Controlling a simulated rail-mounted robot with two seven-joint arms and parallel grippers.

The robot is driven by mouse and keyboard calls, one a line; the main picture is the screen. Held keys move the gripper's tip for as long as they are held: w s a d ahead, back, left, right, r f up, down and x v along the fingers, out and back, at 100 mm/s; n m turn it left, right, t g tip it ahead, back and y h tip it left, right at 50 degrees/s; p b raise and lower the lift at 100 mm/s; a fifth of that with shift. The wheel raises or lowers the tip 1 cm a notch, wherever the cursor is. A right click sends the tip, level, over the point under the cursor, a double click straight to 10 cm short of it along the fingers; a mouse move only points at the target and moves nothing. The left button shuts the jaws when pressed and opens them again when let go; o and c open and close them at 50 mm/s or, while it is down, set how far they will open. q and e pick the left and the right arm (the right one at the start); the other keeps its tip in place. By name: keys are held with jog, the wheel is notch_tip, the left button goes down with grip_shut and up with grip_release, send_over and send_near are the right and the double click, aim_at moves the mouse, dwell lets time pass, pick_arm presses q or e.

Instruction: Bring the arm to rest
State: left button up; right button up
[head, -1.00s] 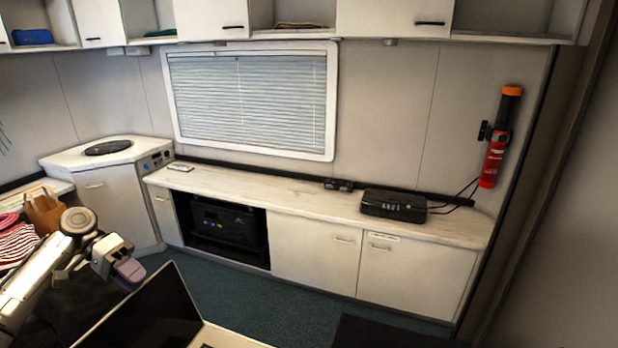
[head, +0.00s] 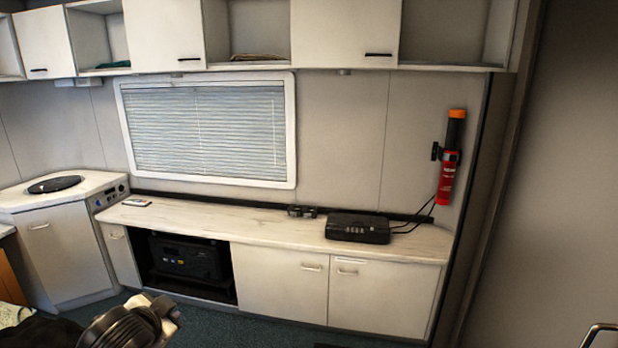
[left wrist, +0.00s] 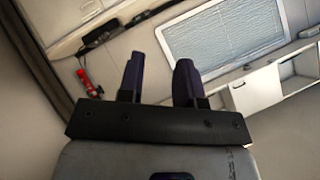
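My left gripper (left wrist: 158,68) shows in the left wrist view with its two dark purple fingers standing apart. Nothing is between them. The fingers point toward the wall with the window, and the room appears tilted in that view. In the head view, a dark rounded part of my left arm (head: 130,325) shows at the bottom left edge. The fingertips cannot be made out there. My right gripper is in neither view.
A long counter (head: 255,228) runs under the window (head: 208,130), with a black box (head: 358,228) on it. A red fire extinguisher (head: 448,175) hangs on the wall at right. White wall cabinets (head: 345,35) line the top. A door handle (head: 597,332) shows at bottom right.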

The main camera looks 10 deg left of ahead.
pick_arm(q)
jog(key=s+d+f+n+g+h, duration=0.1)
jog(key=s+d+f+g, duration=0.1)
jog(key=s+d+f, duration=0.3)
jog(key=s+d+f+n+g+h+p, duration=0.1)
jog(key=s+d+f, duration=0.4)
jog(key=s+f, duration=0.9)
jog(key=s+d+f+n+g+h, duration=0.1)
jog(key=s+d+f+g, duration=0.3)
jog(key=s+f, duration=0.6)
jog(key=shift+s+d+f+h, duration=0.1)
jog(key=shift+s+d, duration=0.1)
jog(key=shift+s, duration=0.85)
jog(key=shift+s+d+f+h, duration=0.1)
jog(key=shift+s+d, duration=0.15)
jog(key=shift+s, duration=0.8)
jog(key=shift+s+d+f+h, duration=0.1)
jog(key=shift+s+d, duration=0.1)
jog(key=shift+s, duration=0.85)
jog(key=shift+w, duration=0.1)
